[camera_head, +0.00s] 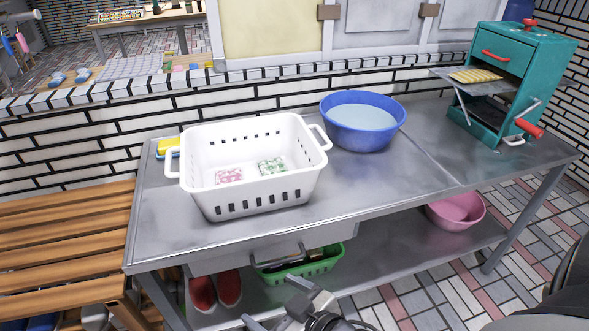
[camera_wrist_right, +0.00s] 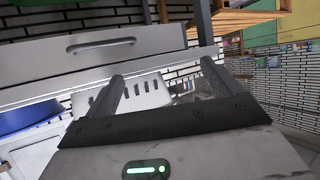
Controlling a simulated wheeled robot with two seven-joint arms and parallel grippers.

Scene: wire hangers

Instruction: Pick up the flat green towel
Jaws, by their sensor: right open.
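A folded green-and-white patterned towel (camera_head: 272,166) lies flat inside the white slotted basket (camera_head: 262,198), at its right side. A folded pink-and-white towel (camera_head: 229,175) lies to its left in the same basket. My right gripper (camera_head: 270,301) is at the bottom of the head view, in front of the table and away from the basket. It is open and empty, with its two fingers apart in the right wrist view (camera_wrist_right: 162,70). The towel cannot be made out in the right wrist view. My left gripper is not in view.
The basket stands on a metal table (camera_head: 350,190). A blue basin (camera_head: 362,121) of water is behind it to the right, a yellow item (camera_head: 167,146) behind it to the left. A teal oven (camera_head: 503,75) stands at the far right. A green crate (camera_head: 300,266) sits below.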

